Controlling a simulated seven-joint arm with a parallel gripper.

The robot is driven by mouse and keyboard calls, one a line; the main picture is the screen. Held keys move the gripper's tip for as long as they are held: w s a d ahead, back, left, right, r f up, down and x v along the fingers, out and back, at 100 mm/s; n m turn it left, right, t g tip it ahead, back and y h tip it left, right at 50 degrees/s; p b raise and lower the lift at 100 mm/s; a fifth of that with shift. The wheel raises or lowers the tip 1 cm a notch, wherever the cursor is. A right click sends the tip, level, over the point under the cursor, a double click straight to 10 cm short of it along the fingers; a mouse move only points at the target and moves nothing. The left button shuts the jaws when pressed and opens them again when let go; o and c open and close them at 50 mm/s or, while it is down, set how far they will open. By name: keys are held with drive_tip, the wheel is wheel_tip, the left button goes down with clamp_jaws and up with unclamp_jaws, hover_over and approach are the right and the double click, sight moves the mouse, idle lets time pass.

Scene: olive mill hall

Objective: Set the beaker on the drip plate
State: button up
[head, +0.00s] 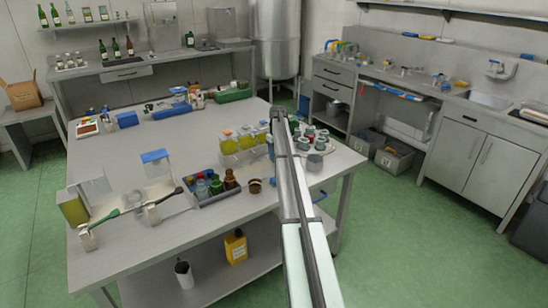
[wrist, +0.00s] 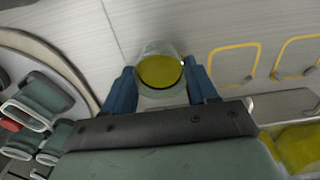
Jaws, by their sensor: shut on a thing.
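My gripper (wrist: 161,88) has two blue fingers and is shut on a clear beaker (wrist: 150,95) holding yellow-green liquid (wrist: 160,71). The wrist view looks down into the beaker's mouth, so its base is hidden and I cannot tell whether it touches the surface below. In the head view my arm covers most of the gripper and the beaker, near the table's right end. I cannot pick out the drip plate with certainty. Two yellow rounded outlines (wrist: 238,63) show on the grey surface right of the beaker in the wrist view.
A round tray (head: 316,151) with several dark green cups is close by; its curved rim (wrist: 62,57) lies left of the gripper. Containers of yellow liquid (head: 228,144) stand left of my arm. A dark tray (head: 218,199) holds small bottles. The table's middle (head: 185,138) is fairly clear.

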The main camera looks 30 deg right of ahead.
drive_tip(key=shift+s, duration=0.3)
drive_tip(key=shift+r, duration=3.3)
drive_tip(key=shift+a, duration=0.1)
drive_tip(key=s+a, duration=0.4)
drive_tip(key=a, duration=0.5)
drive_tip(key=shift+w+a+f, duration=0.1)
drive_tip(key=shift+w+f, duration=0.05)
drive_tip(key=shift+f, duration=1.35)
drive_tip(key=shift+w+a+f, duration=0.1)
drive_tip(key=shift+f, duration=1.35)
drive_tip(key=shift+f, duration=0.35)
